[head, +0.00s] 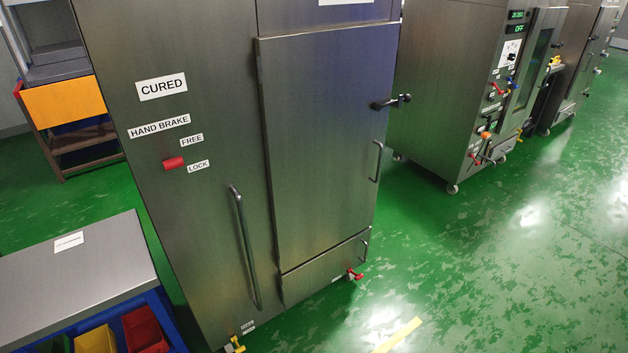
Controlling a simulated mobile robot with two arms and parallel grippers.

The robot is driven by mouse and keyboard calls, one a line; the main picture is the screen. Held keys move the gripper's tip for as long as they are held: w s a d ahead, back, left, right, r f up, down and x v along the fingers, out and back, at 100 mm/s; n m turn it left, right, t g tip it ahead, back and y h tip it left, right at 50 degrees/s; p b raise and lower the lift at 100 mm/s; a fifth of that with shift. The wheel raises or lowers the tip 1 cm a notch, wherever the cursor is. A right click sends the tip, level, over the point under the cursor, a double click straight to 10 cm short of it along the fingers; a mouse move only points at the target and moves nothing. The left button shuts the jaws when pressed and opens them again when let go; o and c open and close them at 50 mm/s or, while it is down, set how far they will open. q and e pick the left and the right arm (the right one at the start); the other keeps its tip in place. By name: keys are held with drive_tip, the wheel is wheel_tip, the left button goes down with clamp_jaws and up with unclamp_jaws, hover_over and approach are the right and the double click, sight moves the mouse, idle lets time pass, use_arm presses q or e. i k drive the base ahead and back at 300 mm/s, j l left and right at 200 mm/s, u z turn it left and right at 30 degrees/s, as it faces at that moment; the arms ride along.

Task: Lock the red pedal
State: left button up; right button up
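A small red pedal-like part (354,274) sticks out low at the front right of the tall metal cabinet (210,90) labelled CURED. It is small, so I cannot tell whether it is locked. A small white label lies beside it. A red hand brake handle (173,163) is on the cabinet's face, between the FREE and LOCK labels and nearer LOCK. Neither of my grippers is in view.
A yellow part (236,345) shows low at the cabinet's left. A metal-topped bench (70,285) with coloured bins stands at lower left. Other machines (440,90) stand behind at right. The green floor (500,270) is open at right, with a yellow floor strip (398,336).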

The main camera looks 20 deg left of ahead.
sight(360, 276)
drive_tip(key=i+z, duration=0.15)
drive_tip(key=i, duration=0.5)
drive_tip(key=i+z, duration=0.2)
drive_tip(key=i, duration=0.45)
drive_tip(key=i+j+z, duration=0.15)
drive_tip(key=i, duration=0.5)
